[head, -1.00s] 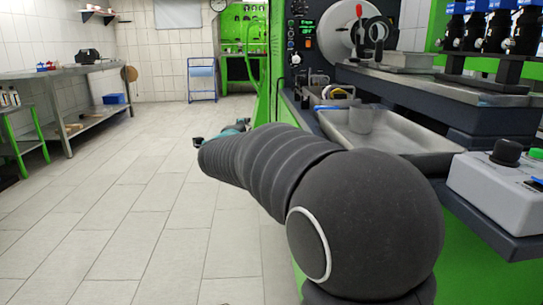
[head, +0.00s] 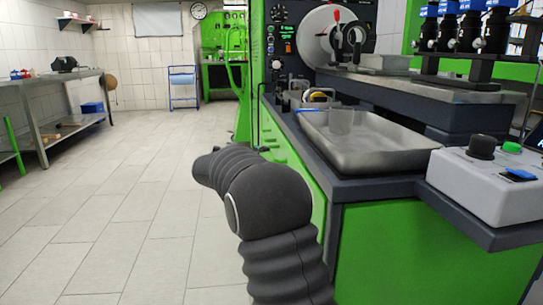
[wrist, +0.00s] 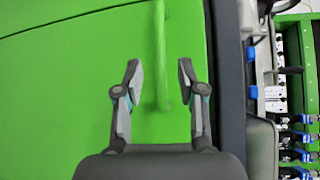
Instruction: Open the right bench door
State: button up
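In the wrist view, a flat green bench door (wrist: 75,95) fills most of the picture. A vertical green bar handle (wrist: 161,40) runs down its upper middle. My gripper (wrist: 158,66) is open, with one finger on each side of the handle in the picture. The lower end of the handle shows between the fingers. No contact shows, and I cannot tell the distance in depth. In the head view, the green bench front (head: 290,165) is partly hidden behind my arm, and my gripper is hidden.
A grey control box (head: 485,185) juts out at the right. A metal table (head: 40,85) stands at the left. The tiled floor (head: 110,190) between is clear.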

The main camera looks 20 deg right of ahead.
aim_at(271, 152)
jog(key=x, duration=0.5)
jog(key=shift+w+d, duration=0.2)
jog(key=shift+d, duration=0.1)
grip_shut()
